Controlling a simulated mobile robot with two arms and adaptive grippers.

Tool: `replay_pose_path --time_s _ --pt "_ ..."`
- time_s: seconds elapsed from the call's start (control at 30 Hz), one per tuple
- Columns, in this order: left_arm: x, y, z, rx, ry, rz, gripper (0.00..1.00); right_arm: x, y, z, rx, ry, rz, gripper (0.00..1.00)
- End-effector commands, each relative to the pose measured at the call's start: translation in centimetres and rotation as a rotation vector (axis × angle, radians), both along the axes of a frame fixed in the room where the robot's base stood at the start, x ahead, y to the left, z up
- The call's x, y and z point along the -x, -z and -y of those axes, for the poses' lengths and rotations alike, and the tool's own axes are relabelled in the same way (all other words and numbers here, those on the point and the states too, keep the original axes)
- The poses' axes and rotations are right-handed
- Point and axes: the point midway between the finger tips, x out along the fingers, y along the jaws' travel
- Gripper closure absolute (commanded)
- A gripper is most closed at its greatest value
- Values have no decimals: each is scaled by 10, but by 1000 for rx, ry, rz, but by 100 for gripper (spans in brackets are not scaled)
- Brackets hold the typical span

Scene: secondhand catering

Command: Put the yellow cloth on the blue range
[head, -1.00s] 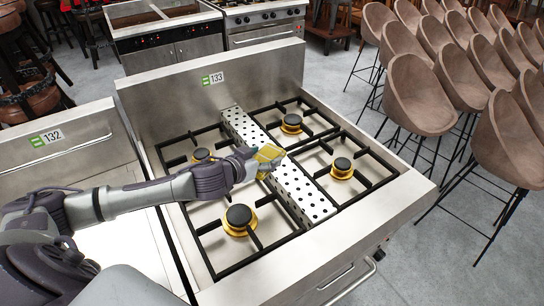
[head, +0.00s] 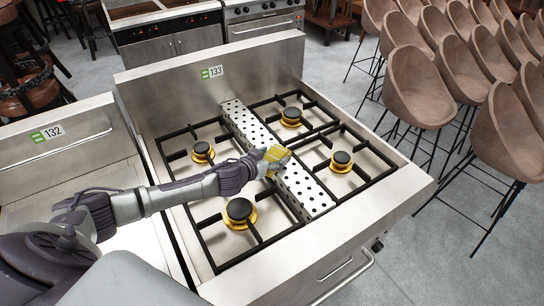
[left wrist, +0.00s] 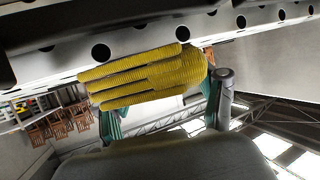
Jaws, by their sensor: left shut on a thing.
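The yellow cloth (head: 274,154) is a small folded, ribbed bundle. My left gripper (head: 277,161) is shut on it, over the perforated metal strip (head: 308,192) down the middle of a steel range (head: 375,198) tagged 133. No blue shows on this range. In the left wrist view the cloth (left wrist: 140,75) sits between the fingers, close against the holed strip (left wrist: 60,58); I cannot tell whether it touches. My right gripper is not in view.
Black grates and several burners with yellow rings, one of them the front burner (head: 239,210), flank the strip. A steel unit (head: 50,150) tagged 132 stands at the left. Brown bar stools (head: 415,92) stand at the right, with grey floor between.

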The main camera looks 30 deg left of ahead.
Motion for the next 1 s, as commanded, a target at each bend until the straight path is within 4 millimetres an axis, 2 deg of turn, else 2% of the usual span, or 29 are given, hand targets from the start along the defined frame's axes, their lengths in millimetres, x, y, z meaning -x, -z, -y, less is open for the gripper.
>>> replay_pose_path --time_s 0.13,0.17,0.3,0.7,0.87,1.0 --pt "0 5 0 2 -1 0 62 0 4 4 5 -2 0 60" --pt "0 4 0 1 0 0 25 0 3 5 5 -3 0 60" --pt "0 3 0 1 -1 0 5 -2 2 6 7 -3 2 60" --pt "1 -2 -1 -2 0 0 5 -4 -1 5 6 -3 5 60" --pt "22 -7 -4 -2 -1 -2 5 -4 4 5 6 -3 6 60" --pt "49 -16 -8 -1 0 -3 5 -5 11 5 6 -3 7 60"
